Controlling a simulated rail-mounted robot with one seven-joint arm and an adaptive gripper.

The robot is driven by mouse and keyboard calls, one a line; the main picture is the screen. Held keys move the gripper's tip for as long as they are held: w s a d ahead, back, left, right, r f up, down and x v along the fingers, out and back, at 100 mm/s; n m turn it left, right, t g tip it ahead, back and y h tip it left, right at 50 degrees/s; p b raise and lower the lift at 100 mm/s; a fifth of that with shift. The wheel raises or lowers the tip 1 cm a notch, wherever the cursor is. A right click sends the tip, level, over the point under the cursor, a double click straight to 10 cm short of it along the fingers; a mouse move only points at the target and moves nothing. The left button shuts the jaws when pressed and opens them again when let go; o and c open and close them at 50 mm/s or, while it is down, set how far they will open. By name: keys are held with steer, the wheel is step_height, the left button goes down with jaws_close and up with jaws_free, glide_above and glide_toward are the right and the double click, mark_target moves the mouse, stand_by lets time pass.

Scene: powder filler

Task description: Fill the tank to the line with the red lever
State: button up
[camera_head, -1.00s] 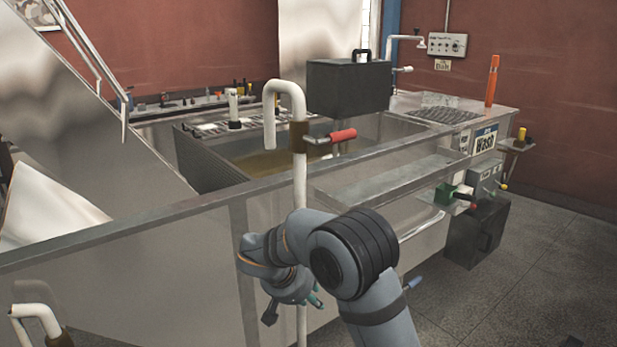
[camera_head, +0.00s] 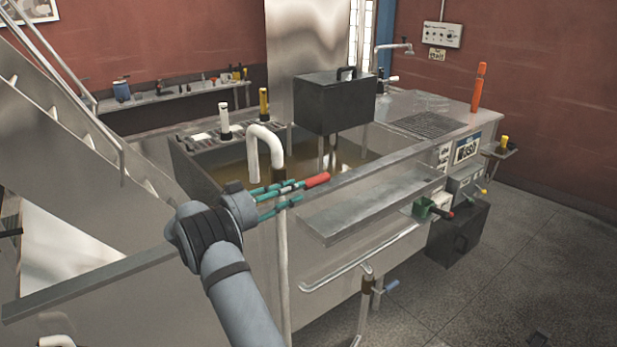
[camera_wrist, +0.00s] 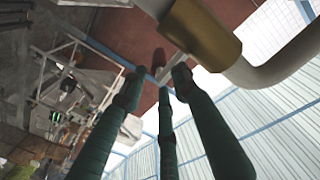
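The red lever (camera_head: 317,180) sits on the white bent pipe (camera_head: 265,137) at the tank's front rim. In the wrist view the red handle (camera_wrist: 159,57) shows just beyond my fingertips, beside a brass-coloured valve body (camera_wrist: 208,32). My gripper (camera_head: 283,192) has its green fingers spread at the lever, near the pipe; it also shows in the wrist view (camera_wrist: 160,85). Nothing is clearly clasped, and I cannot tell whether a finger touches the lever. The tank (camera_head: 190,172) holds brown liquid (camera_head: 235,171). I cannot make out a fill line.
A black box (camera_head: 333,104) stands over the tank. A metal tray ledge (camera_head: 375,202) juts out in front on the right. A lower pipe with a blue-handled valve (camera_head: 385,287) stands below it. Metal stairs (camera_head: 60,130) are on the left. Floor is open at right.

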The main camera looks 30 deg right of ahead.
mark_target(311, 183)
steer(key=p+x, duration=0.2)
steer(key=x, duration=0.4)
steer(key=shift+d, duration=0.3)
steer(key=shift+c, duration=1.1)
jaws_close()
